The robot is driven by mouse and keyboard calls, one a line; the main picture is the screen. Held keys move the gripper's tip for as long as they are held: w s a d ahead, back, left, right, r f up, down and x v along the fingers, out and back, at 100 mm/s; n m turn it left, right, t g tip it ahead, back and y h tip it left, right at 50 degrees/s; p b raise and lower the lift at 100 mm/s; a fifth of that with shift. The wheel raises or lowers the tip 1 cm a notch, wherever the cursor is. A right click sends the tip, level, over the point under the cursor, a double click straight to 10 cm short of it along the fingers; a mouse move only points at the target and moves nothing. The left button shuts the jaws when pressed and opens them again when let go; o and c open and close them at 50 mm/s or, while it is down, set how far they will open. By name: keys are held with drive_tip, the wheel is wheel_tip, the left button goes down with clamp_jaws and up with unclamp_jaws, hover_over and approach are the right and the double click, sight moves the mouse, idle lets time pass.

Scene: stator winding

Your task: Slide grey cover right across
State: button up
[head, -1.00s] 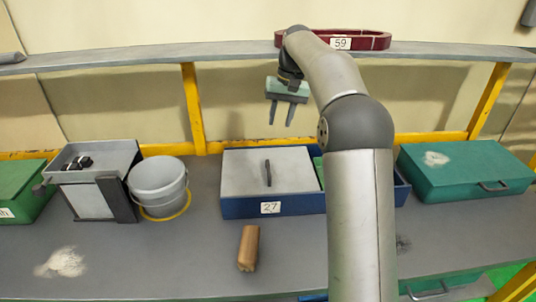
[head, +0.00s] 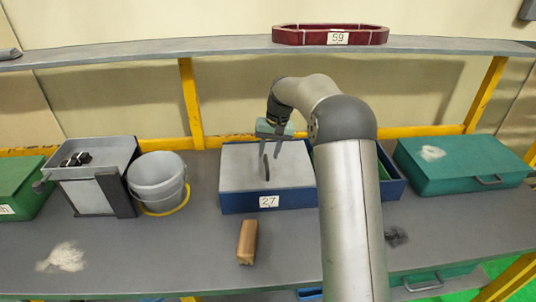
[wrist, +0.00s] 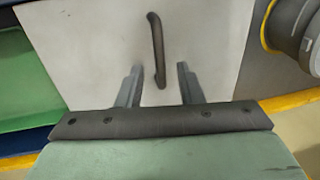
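The grey cover (head: 238,168) lies over the left part of the blue box (head: 292,199) labelled 27. A dark upright handle (head: 265,170) stands near the middle of the cover; it also shows in the wrist view (wrist: 157,48). My gripper (head: 271,153) is above the cover, pointing down near the handle. Whether the fingertips touch the cover I cannot tell. My arm hides part of the box's open right side.
A grey bucket (head: 155,178) and a grey bin (head: 105,160) stand left of the box. A wooden block (head: 247,242) lies in front. A green case (head: 460,170) is at the right. A red tray (head: 300,36) sits on the upper shelf (head: 150,46).

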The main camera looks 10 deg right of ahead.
sight(266, 159)
drive_tip(key=shift+a+f, duration=0.25)
drive_tip(key=shift+f, duration=0.9)
clamp_jaws()
drive_tip(key=shift+d, duration=0.1)
